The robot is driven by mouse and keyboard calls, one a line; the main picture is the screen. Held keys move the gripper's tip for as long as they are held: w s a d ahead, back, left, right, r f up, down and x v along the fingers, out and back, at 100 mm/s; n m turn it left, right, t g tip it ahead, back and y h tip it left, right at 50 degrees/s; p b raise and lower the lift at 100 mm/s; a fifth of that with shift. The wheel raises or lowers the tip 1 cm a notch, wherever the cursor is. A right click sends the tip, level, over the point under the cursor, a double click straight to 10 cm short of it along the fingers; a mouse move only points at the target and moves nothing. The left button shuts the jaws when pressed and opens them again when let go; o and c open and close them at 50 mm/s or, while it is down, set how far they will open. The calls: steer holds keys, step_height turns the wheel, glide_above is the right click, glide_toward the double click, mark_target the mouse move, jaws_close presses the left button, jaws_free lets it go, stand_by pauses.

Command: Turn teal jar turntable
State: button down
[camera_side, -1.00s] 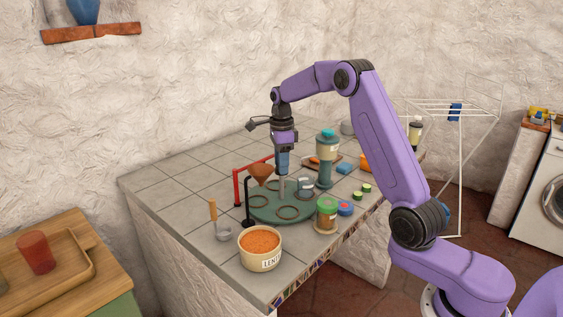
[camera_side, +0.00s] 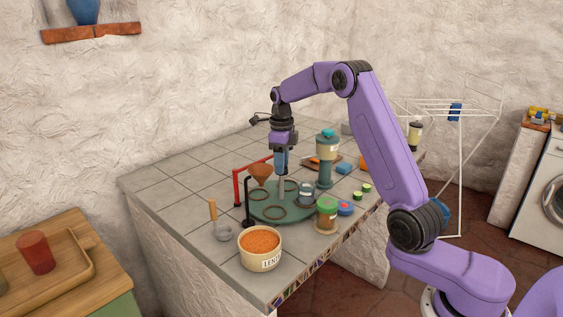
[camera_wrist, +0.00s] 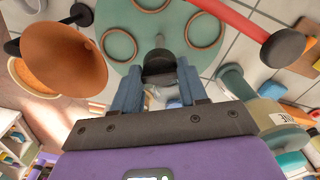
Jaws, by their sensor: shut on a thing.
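The teal turntable (camera_side: 298,211), a round disc with several brown rings on top, lies on the tiled counter. It also shows in the wrist view (camera_wrist: 150,32). A grey post with a dark top (camera_wrist: 158,66) rises from its middle. My gripper (camera_side: 282,177) points straight down over the disc and is shut on this post. In the wrist view its blue fingers stand on both sides of the dark top; the contact itself is partly hidden. A small clear jar (camera_side: 306,190) stands on the right part of the disc.
A copper funnel (camera_side: 261,173) on a red and black stand is close left of my gripper. A tall teal canister (camera_side: 327,160) stands behind right. A green-lidded jar (camera_side: 326,212) and a lentil bowl (camera_side: 260,250) stand in front. The back left counter is clear.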

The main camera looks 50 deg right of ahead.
steer(key=shift+r+m, duration=0.15)
steer(key=shift+m, duration=2.55)
steer(key=c, duration=0.6)
jaws_free()
